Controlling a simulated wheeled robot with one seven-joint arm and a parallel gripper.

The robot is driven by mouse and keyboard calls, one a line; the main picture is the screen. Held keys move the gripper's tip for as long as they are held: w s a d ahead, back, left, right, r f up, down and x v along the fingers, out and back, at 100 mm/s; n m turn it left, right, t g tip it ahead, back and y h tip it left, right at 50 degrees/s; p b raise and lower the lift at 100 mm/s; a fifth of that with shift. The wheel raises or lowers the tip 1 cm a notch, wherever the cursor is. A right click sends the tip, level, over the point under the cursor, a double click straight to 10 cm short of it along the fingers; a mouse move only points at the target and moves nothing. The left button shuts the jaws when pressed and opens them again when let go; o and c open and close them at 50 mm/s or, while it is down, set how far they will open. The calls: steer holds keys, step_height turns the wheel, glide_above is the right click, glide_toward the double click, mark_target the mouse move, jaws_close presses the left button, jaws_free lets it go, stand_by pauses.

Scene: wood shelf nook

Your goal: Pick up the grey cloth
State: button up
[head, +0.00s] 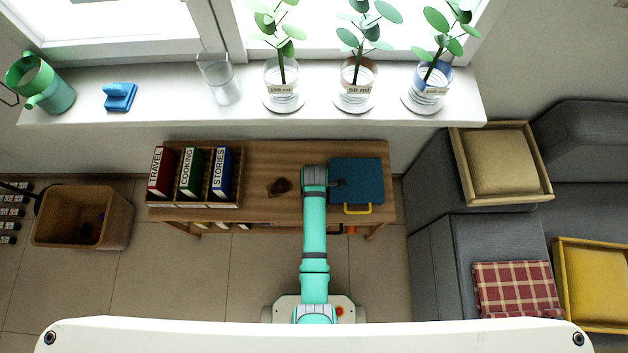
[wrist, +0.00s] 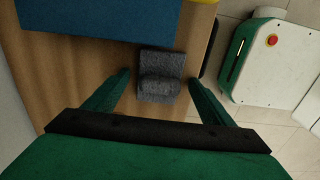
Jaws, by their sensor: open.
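The grey cloth (wrist: 160,62) lies folded on the wooden bench top in the wrist view, with a rolled or raised part at its near end. My gripper (wrist: 159,80) is open, one green finger on each side of the cloth's near end. The fingers appear apart from the cloth; their height above the bench is hard to tell. In the head view my arm reaches over the bench and its wrist hides the cloth.
A blue case (head: 356,181) with a yellow handle lies on the bench (head: 262,158) right of my wrist. A book rack (head: 208,200) stands at the left. A brown item (head: 279,187) lies between. Potted cuttings line the sill above; a grey sofa (head: 428,190) stands right.

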steer(key=shift+c, duration=0.4)
steer(key=c, duration=1.1)
steer(key=shift+r, duration=0.5)
step_height(320, 180, up, 2)
steer(key=shift+r, duration=0.2)
steer(key=s+a+r, duration=0.2)
steer(key=s+r, duration=0.1)
steer(key=s+a+r, duration=0.3)
steer(key=s, duration=0.1)
steer(key=s+a+r, duration=0.3)
steer(key=s, duration=0.1)
steer(key=shift+s+a+r, duration=0.1)
steer(key=shift+a+r, duration=0.1)
steer(key=shift+r, duration=0.1)
